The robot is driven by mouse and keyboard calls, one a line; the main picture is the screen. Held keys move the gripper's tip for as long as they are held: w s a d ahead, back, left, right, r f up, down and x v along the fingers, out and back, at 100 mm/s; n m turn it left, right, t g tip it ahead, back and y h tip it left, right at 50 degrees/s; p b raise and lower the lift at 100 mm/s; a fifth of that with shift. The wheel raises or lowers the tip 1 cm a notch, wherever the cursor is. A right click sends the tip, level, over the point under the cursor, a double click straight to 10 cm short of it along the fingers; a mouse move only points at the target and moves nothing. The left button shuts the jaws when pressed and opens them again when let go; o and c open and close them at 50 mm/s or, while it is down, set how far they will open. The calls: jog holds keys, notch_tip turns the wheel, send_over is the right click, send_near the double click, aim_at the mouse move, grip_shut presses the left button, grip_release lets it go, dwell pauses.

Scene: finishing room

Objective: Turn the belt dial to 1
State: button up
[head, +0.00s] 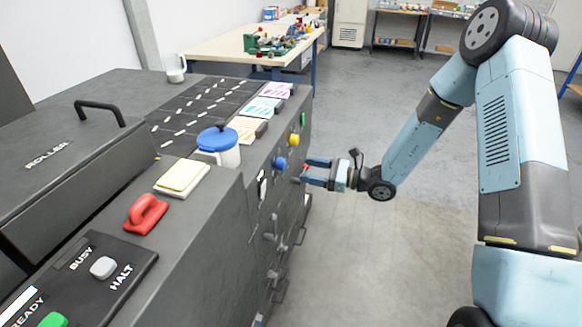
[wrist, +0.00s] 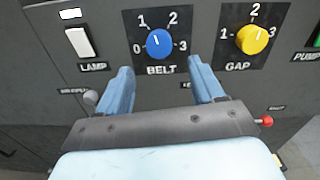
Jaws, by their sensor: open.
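The blue BELT dial (wrist: 159,43) is on the dark machine front, with marks 0, 1, 2 and 3 around it. Its short white pointer line points roughly upward, between 1 and 2; its exact setting is hard to read. In the head view the blue dial (head: 280,163) is on the side panel, left of my gripper (head: 310,171). My gripper (wrist: 161,70) is open and empty. Its two blue fingers point at the panel, one to each side below the dial, apart from it.
The yellow GAP dial (wrist: 256,39) is right of the BELT dial and the white LAMP switch (wrist: 80,42) is left of it. A red-tipped knob (wrist: 264,121) sticks out at lower right. A blue-lidded jar (head: 218,145) stands on the machine top. Open floor lies right of the machine.

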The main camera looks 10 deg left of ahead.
aim_at(285, 165)
jog(key=a, duration=0.7)
jog(key=shift+w, duration=0.2)
jog(key=shift+c, duration=0.4)
jog(key=c, duration=1)
jog(key=shift+n, duration=1.9)
jog(key=o, duration=1.1)
